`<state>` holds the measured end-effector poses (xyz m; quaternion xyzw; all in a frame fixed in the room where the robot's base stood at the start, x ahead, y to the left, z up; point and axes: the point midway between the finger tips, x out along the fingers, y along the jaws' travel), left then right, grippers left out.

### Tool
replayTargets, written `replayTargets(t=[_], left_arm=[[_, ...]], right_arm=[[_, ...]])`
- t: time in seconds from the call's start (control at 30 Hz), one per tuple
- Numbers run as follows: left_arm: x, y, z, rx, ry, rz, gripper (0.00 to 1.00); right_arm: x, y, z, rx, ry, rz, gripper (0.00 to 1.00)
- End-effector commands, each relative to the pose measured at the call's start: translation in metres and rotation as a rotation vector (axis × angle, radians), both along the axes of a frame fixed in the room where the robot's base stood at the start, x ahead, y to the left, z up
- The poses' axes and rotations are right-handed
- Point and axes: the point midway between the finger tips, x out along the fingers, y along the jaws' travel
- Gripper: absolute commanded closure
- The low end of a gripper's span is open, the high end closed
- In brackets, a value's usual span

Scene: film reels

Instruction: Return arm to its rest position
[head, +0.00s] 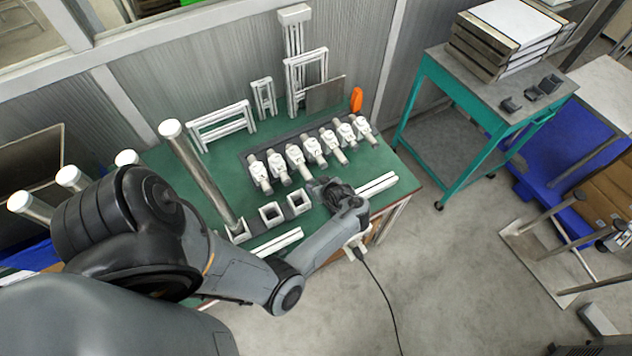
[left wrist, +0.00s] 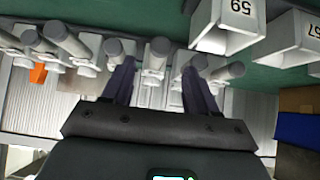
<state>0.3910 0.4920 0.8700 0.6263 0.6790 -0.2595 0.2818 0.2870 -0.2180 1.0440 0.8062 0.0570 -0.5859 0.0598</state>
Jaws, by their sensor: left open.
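My left arm comes in from the left across the green table (head: 205,165). My left gripper (head: 322,185) is over the table, close to the front of a row of several white-and-grey fittings (head: 313,148). In the left wrist view the two dark fingers (left wrist: 159,68) are spread apart. One grey-capped fitting (left wrist: 155,55) shows between them, but I cannot tell how far below it is. Nothing is visibly gripped. My right gripper is not in view.
A long white-capped tube (head: 195,172) rises by the square sockets (head: 271,213), left of the gripper. White frames (head: 222,125) and an orange item (head: 356,100) stand at the table's back. A teal cart (head: 440,100) is at right, with clear floor in front of it.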

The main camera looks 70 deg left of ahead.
Motion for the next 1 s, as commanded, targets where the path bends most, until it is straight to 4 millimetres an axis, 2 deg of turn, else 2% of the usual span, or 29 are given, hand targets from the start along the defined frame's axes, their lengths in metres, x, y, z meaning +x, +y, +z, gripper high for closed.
replayTargets(t=[0.07,0.5,0.67,0.8,0.87,0.97,1.0], left_arm=[[0.0,-0.002,0.004,-0.001,0.001,-0.001,0.42],[0.001,-0.002,0.004,0.0,-0.001,-0.002,0.42],[0.005,0.006,0.01,-0.003,-0.027,-0.047,0.42],[0.021,0.016,0.029,-0.022,-0.084,-0.199,0.42],[0.032,0.012,0.042,-0.039,-0.106,-0.311,0.42],[0.046,-0.014,0.069,-0.084,-0.108,-0.557,0.42],[0.048,-0.033,0.08,-0.107,-0.094,-0.672,0.42]], right_arm=[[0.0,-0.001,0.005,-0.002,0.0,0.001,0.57],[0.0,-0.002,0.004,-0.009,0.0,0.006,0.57],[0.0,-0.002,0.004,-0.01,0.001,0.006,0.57],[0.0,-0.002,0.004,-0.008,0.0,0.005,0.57],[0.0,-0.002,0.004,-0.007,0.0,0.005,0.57],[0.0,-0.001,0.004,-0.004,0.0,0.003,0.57],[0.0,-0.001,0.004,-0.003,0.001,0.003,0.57]])
